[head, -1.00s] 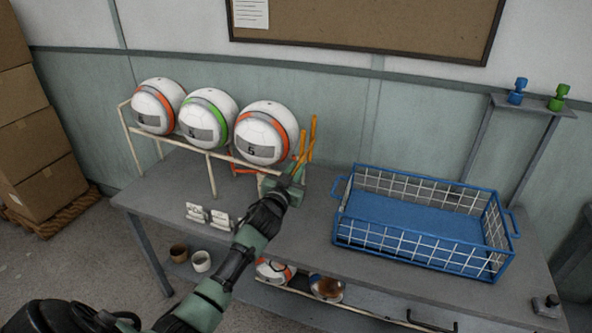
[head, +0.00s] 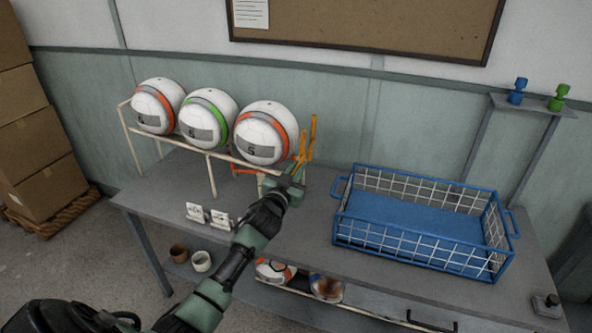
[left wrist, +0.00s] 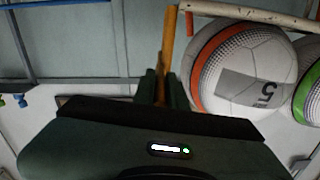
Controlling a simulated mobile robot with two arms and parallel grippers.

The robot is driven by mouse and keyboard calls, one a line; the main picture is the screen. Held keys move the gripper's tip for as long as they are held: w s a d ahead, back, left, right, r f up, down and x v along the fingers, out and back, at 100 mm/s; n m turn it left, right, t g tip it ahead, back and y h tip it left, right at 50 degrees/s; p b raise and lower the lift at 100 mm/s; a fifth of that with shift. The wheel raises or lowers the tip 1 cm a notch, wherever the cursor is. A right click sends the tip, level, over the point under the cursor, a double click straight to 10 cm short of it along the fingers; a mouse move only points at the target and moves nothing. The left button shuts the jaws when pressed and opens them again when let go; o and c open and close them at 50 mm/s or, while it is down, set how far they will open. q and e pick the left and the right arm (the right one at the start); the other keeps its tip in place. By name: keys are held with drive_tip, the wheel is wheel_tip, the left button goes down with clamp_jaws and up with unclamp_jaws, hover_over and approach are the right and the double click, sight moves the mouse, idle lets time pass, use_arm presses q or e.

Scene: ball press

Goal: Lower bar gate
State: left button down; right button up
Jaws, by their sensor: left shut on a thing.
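The bar gate (head: 312,135) is a pair of upright orange bars at the right end of the cream ball rack (head: 211,178). My left gripper (head: 292,178) is at the lower part of the gate and is shut on one orange bar. In the left wrist view the fingers (left wrist: 161,88) close around that orange bar (left wrist: 169,55), which stands upright between them. A white ball with an orange band (head: 266,134) sits on the rack just left of the gate; it also shows in the left wrist view (left wrist: 240,70). My right gripper is out of view.
A ball with a green band (head: 209,118) and another orange-banded one (head: 157,106) sit further left on the rack. A blue wire basket (head: 425,262) stands on the grey table (head: 310,235) to the right.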

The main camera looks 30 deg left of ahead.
use_arm(q)
drive_tip(key=shift+d+f, duration=0.1)
drive_tip(key=w+d+f+m+b, duration=0.1)
drive_tip(key=d+f+m+b, duration=0.2)
drive_tip(key=f+m+b, duration=0.2)
drive_tip(key=d+f+m+b, duration=0.4)
drive_tip(key=f+m+b, duration=0.1)
drive_tip(key=m, duration=0.7)
drive_tip(key=shift+w+f+m, duration=0.3)
drive_tip(key=shift+w+f, duration=0.05)
drive_tip(key=shift+w, duration=0.05)
drive_tip(key=shift+d, duration=0.1)
idle(0.5)
drive_tip(key=c, duration=1.5)
unclamp_jaws()
drive_tip(key=shift+o, duration=0.2)
